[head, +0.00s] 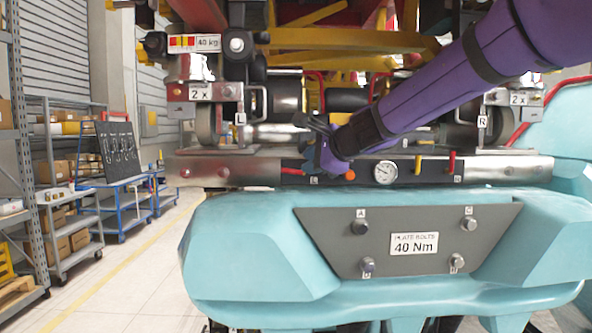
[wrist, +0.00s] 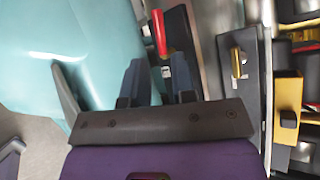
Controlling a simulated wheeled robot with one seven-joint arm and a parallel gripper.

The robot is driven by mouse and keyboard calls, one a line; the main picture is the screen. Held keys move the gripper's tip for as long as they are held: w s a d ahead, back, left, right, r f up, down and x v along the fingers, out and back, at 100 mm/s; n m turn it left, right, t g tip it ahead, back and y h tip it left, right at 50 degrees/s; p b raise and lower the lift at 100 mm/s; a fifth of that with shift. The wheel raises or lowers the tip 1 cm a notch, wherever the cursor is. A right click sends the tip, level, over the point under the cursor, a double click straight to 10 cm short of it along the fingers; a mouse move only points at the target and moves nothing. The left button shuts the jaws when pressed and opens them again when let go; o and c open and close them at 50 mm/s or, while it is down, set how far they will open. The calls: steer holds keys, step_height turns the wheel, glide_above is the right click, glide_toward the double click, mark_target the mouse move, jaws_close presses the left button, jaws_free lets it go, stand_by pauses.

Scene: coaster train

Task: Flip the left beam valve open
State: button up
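The beam (head: 225,168) runs across the head view with a dark panel on its front. At the panel's left end a red lever (head: 293,171) lies roughly along the beam; I take it as the left valve's handle. The red lever also shows in the wrist view (wrist: 158,32), just past the fingertips and, in the picture, in line with the gap between them. My gripper (head: 308,140) is at the beam, just right of and above the lever. In the wrist view its two fingers (wrist: 159,64) are apart with nothing between them. The lever's pivot is not clear.
Right along the panel are an orange knob (head: 350,175), a gauge (head: 385,173), a yellow lever (head: 418,165) and an upright red lever (head: 452,162). The teal train nose (head: 240,235) juts out below. Wheel assemblies and yellow framework crowd above. Free floor lies left, before shelves (head: 60,200).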

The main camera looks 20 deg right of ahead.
mark_target(293, 171)
steer(key=shift+x, duration=3.05)
steer(key=shift+c, duration=0.5)
jaws_close()
